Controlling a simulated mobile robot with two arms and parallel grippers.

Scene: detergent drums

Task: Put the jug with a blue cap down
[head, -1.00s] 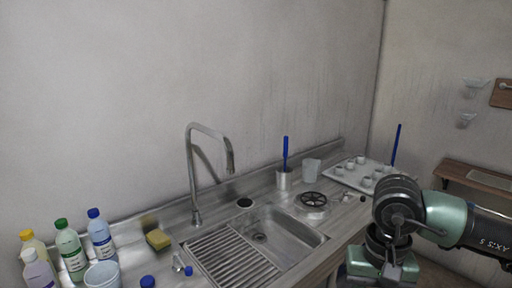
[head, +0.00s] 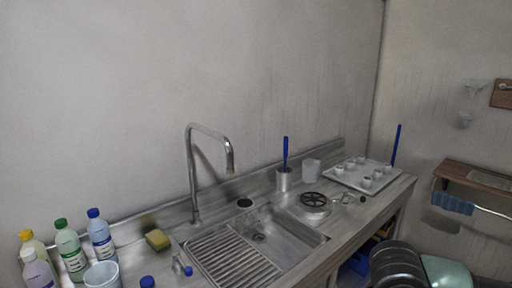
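A bottle with a blue cap (head: 101,236) and a pale label stands upright on the counter at the far left. A second blue cap (head: 147,282) shows at the bottom edge; what it belongs to is cut off below the frame. I cannot tell which of these, if either, is the jug. Neither gripper is in view.
Green-capped (head: 70,250) and yellow-capped (head: 28,237) bottles and a whitish cup (head: 102,275) crowd the left counter. A yellow sponge (head: 158,240), sink (head: 290,238), tall faucet (head: 191,170) and tray of small cups (head: 345,184) follow to the right. A blue cloth (head: 453,203) hangs on a rail.

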